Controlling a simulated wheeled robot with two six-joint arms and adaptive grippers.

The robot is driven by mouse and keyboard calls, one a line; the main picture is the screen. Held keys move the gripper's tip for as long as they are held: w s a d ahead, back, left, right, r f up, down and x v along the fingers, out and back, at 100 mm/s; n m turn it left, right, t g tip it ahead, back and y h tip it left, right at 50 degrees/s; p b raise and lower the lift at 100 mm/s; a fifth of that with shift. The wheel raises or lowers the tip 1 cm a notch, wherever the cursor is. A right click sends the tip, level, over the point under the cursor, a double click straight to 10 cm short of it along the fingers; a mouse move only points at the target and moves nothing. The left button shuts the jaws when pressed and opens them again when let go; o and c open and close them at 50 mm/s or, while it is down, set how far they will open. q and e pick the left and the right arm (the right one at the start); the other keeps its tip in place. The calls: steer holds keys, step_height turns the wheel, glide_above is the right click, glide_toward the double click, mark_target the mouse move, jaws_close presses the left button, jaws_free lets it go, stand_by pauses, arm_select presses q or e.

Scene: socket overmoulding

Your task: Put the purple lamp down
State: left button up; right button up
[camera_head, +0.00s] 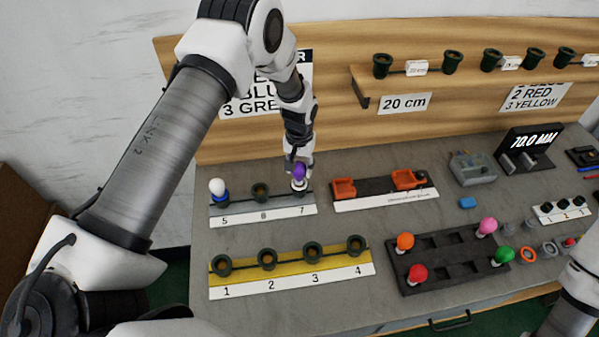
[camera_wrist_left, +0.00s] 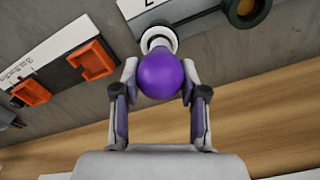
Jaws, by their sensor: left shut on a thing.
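The purple lamp (camera_head: 299,172) is upright at position 7 of the grey rack (camera_head: 262,209) at the back left. Its bulb also shows in the left wrist view (camera_wrist_left: 160,78), with a white ring beyond it. My left gripper (camera_head: 299,166) reaches down from above and is shut on the lamp; in the wrist view its fingers (camera_wrist_left: 160,88) stand on both sides of the bulb. The lamp's lower end is at the socket of position 7, but I cannot tell whether it is fully seated. My right gripper is out of view.
A white lamp with a blue ring (camera_head: 218,189) stands at position 5; socket 6 (camera_head: 260,192) is empty. The yellow rack (camera_head: 292,269) in front has empty sockets. A dark tray (camera_head: 450,262) with coloured lamps lies to the right. An orange-and-black fixture (camera_head: 376,187) is close right.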

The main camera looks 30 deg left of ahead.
arm_select(q)
steer(key=shift+r+b, duration=0.4)
steer(key=shift+r, duration=0.35)
steer(key=s+d+r+b, duration=0.1)
steer(key=s+d+b, duration=0.4)
steer(key=s+d, duration=0.4)
steer(key=shift+s+d+r, duration=0.25)
steer(key=shift+s, duration=1.7)
